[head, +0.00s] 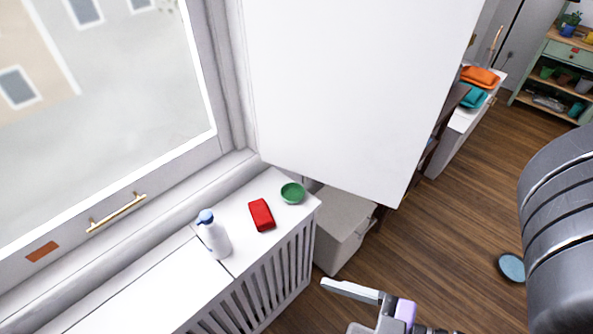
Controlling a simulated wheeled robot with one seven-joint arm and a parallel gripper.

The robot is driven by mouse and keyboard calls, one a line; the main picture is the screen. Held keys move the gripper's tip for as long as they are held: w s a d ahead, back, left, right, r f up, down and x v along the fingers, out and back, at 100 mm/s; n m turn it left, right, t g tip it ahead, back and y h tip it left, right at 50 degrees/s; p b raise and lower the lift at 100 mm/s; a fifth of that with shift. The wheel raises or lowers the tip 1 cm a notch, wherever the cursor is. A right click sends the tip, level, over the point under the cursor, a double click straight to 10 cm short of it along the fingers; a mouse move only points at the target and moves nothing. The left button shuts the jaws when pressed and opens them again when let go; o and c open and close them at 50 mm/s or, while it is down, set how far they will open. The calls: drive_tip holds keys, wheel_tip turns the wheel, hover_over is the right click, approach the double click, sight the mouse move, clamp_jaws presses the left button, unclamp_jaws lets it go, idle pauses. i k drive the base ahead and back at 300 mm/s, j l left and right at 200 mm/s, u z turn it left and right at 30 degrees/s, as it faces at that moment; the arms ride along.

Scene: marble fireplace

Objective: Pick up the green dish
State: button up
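The green dish (292,192) is a small round bowl. It sits on the white radiator cover (188,285) below the window, close to the cover's far right corner. My gripper (338,308) is at the bottom of the head view, lower right of the dish and well apart from it. One pale finger shows clearly. The rest of the gripper is cut off by the frame's bottom edge, so its opening cannot be judged.
A red block-like item (261,215) lies just left of the dish. A white bottle with a blue top (214,236) stands farther left. A large white panel (345,85) rises behind the dish. A grey box (338,232) stands right of the cover.

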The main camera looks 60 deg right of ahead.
sight(291, 191)
drive_tip(key=z, duration=0.95)
drive_tip(key=k+l+u, duration=0.15)
drive_tip(key=k+u, duration=0.15)
drive_tip(key=i+l, duration=0.1)
drive_tip(key=l, duration=0.15)
drive_tip(key=i+l, duration=0.15)
drive_tip(key=l, duration=0.15)
